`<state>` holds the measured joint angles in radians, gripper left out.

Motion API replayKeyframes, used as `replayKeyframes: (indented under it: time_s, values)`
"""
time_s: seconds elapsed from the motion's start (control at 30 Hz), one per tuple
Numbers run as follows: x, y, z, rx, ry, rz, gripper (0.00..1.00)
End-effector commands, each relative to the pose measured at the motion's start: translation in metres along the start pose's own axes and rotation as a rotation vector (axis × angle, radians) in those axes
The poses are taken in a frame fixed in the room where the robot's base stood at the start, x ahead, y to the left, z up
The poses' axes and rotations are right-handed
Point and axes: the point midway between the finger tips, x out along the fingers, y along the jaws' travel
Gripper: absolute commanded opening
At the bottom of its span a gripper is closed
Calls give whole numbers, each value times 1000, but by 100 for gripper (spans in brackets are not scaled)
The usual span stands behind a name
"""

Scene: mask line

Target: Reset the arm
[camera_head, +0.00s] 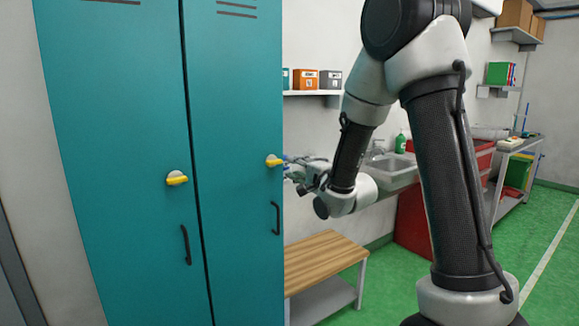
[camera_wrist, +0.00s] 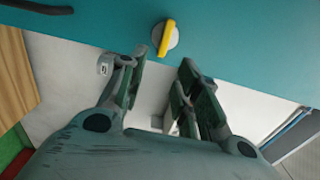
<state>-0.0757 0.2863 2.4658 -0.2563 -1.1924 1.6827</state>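My arm (camera_head: 447,170) stands at the right of the head view and reaches left to the teal locker. My gripper (camera_head: 289,167) is by the locker's right edge, close to a yellow knob (camera_head: 274,160) on the right door. In the wrist view my gripper (camera_wrist: 162,75) is open, with a gap between its fingers and nothing held. The yellow knob (camera_wrist: 166,38) shows just beyond the fingertips on the teal door (camera_wrist: 240,45). Whether a fingertip touches the knob or door, I cannot tell.
A second yellow knob (camera_head: 177,178) is on the left door, and both doors have dark handles. A wooden bench (camera_head: 322,258) stands below my gripper. A sink (camera_head: 388,170) and red cabinet (camera_head: 411,226) are behind my arm. Green floor (camera_head: 550,250) is open at right.

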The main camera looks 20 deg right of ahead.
Motion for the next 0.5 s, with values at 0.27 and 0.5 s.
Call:
replayKeyframes:
  time_s: [0.27, 0.5]
  values:
    - [-9, 0, 0, 0, 0, 0, 33]
    - [-8, 0, 0, -1, 0, 0, 33]
